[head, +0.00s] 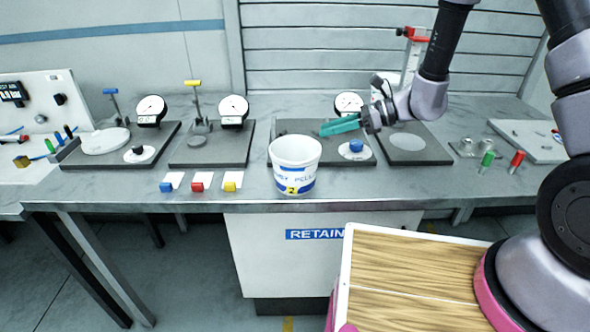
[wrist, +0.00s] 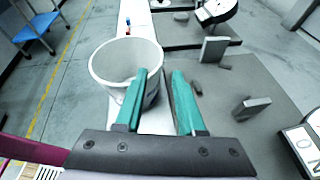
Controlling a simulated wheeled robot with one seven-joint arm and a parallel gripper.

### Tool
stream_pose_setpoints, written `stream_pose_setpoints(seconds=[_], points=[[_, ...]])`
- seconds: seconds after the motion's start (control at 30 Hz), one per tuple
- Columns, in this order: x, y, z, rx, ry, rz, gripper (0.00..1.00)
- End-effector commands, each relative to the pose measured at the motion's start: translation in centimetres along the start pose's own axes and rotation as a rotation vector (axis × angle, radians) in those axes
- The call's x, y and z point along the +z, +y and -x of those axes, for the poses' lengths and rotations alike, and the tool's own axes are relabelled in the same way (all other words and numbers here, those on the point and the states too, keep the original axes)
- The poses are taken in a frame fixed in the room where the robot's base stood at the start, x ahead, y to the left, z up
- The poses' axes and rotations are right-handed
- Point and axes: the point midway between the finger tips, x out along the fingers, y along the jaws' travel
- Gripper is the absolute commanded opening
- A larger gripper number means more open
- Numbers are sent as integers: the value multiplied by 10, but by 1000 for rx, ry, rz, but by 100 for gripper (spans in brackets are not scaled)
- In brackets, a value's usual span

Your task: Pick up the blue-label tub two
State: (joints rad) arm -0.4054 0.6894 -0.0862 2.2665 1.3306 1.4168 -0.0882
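The blue-label tub two (head: 295,172) is a white open tub with a blue label band and a yellow patch reading 2. It stands upright near the front edge of the bench. My gripper (head: 325,129) has teal fingers and hangs just right of and behind the tub's rim. In the wrist view, the tub (wrist: 112,50) is at upper left. My gripper (wrist: 160,73) is open there, its fingers apart with nothing held. The left finger overlaps the tub's opening and the right finger lies outside its rim. I cannot tell whether either touches the tub.
Red, blue and yellow small blocks (head: 197,187) lie left of the tub. A dark plate with a blue-knobbed disc (head: 356,147) is behind and right of it. Dial gauges (head: 233,107) stand farther back. Green and red pegs (head: 487,160) stand at the right.

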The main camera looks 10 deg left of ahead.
Motion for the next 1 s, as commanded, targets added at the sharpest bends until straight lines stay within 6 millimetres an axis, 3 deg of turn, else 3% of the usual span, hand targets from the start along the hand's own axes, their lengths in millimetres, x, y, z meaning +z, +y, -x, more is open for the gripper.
stream_pose_setpoints(seconds=[0.6,0.9,1.0], points=[[4,-3,-73,2,1,2,39],[5,-3,-77,0,1,2,39],[5,-3,-77,0,1,2,0]])
